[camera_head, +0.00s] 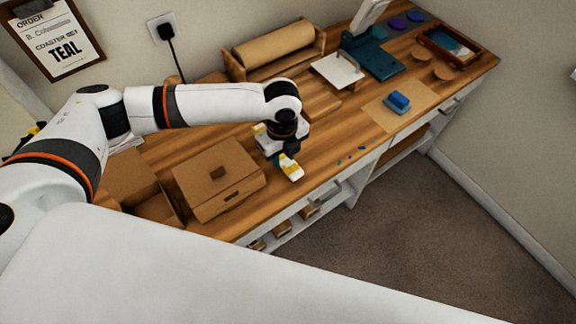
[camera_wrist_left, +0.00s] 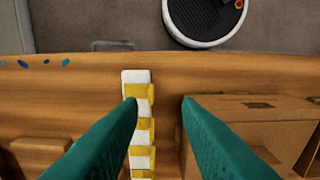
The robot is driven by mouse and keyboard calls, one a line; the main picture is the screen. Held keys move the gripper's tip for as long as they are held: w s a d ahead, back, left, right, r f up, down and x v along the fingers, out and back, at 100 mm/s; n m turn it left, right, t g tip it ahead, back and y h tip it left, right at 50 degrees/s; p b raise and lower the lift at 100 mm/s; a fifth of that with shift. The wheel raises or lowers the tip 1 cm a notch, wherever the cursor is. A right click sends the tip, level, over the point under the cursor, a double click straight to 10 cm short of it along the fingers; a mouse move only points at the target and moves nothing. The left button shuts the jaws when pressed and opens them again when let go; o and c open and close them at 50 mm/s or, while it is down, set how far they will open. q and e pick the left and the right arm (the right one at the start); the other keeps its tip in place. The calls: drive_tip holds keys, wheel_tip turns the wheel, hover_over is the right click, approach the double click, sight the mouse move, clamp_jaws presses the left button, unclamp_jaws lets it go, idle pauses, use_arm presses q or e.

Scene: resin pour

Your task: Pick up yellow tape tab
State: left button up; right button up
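Yellow tape tabs (camera_wrist_left: 139,91) lie in bands across a white strip (camera_wrist_left: 136,75) on the wooden bench. The near end of the strip (camera_head: 293,174) shows in the head view, with a yellow tab on it; my wrist hides its middle. My left gripper (camera_wrist_left: 160,102) is above the bench, pointing down, its teal fingers apart and nothing held between them. In the left wrist view the strip lies by the inner side of the left-hand finger, which covers part of it. I cannot tell the height of the fingertips above it. My right gripper is not in view.
A closed cardboard box (camera_head: 218,176) stands close left of the gripper and shows at right in the wrist view (camera_wrist_left: 258,122). An open box (camera_head: 133,172) is further left. A paper roll (camera_head: 280,45) stands behind. A blue block (camera_head: 397,102) lies to the right.

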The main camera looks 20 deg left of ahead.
sight(286, 168)
use_arm(q)
drive_tip(key=f, duration=0.2)
drive_tip(key=w+f+p, duration=0.1)
drive_tip(key=shift+w+f, duration=0.15)
drive_tip(key=shift+f, duration=0.2)
wheel_tip(286, 168, down, 2)
drive_tip(key=shift+d+f+p, duration=0.1)
drive_tip(key=shift+p, duration=0.35)
drive_tip(key=shift+f, duration=0.35)
drive_tip(key=shift+c, duration=0.3)
clamp_jaws()
use_arm(e)
drive_tip(key=shift+w+r, duration=1.05)
drive_tip(key=shift+w, duration=0.2)
drive_tip(key=shift+w, duration=0.1)
